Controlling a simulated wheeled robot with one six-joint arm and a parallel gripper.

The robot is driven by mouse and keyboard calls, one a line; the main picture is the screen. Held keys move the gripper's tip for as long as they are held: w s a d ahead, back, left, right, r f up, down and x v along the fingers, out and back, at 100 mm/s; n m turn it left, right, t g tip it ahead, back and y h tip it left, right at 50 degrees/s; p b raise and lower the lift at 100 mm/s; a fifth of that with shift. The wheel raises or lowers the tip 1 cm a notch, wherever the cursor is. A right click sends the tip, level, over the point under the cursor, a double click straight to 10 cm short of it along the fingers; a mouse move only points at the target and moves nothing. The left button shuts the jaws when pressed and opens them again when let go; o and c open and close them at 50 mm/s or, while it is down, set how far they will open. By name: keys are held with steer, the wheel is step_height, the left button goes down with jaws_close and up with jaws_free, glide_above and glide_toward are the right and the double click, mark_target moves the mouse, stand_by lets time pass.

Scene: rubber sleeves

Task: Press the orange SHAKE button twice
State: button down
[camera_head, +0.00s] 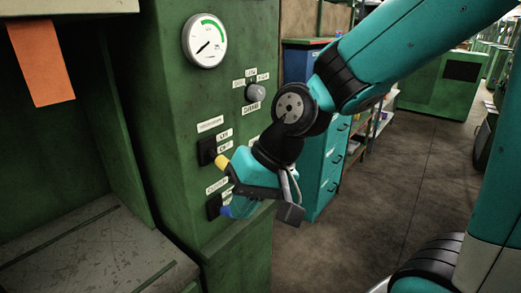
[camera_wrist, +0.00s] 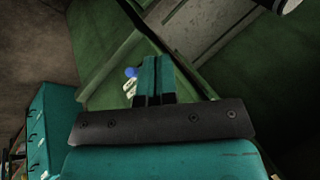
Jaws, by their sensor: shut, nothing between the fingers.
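No orange SHAKE button shows in either view; my arm and gripper cover part of the green machine's front panel (camera_head: 175,95). My gripper (camera_head: 235,207) is in front of the lower part of this panel, pointing down and to the left. In the wrist view its two teal fingers (camera_wrist: 154,62) are together with nothing between them. A blue-tipped control (camera_head: 225,211) lies right by the fingertips; it also shows in the wrist view (camera_wrist: 131,72), just left of the fingers. I cannot tell whether they touch.
A yellow-tipped lever (camera_head: 220,162) sticks out above the blue one. Higher are a grey knob (camera_head: 256,92) and a round gauge (camera_head: 205,41). An orange sheet (camera_head: 41,62) hangs at the upper left. A worn metal table (camera_head: 85,250) is at lower left. Open floor (camera_head: 390,180) lies right.

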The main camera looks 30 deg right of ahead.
steer(key=w+d+f+m+t+h+p, duration=0.1)
steer(key=w+d+f+m+t, duration=0.1)
steer(key=w+d+m, duration=0.2)
steer(key=w+d+f+m+t+h+p, duration=0.1)
steer(key=w+d+f+m+t, duration=0.1)
steer(key=d+m, duration=0.8)
steer(key=w+d+f+m+t+h+p, duration=0.1)
steer(key=w+d+f+m+t+h, duration=0.1)
steer(key=w+d+m, duration=0.4)
steer(key=d+f+m, duration=0.1)
steer(key=d, duration=0.3)
steer(key=shift+w+f+t, duration=0.15)
steer(key=shift+w+t, duration=0.15)
steer(key=shift+w, duration=0.05)
steer(key=shift+a, duration=0.1)
steer(key=w+a+p, duration=0.1)
steer(key=w+a, duration=0.2)
steer(key=w, duration=0.5)
steer(key=shift+w+p, duration=0.15)
steer(key=shift+p, duration=0.25)
steer(key=shift+w+a, duration=0.15)
steer(key=shift+w, duration=0.25)
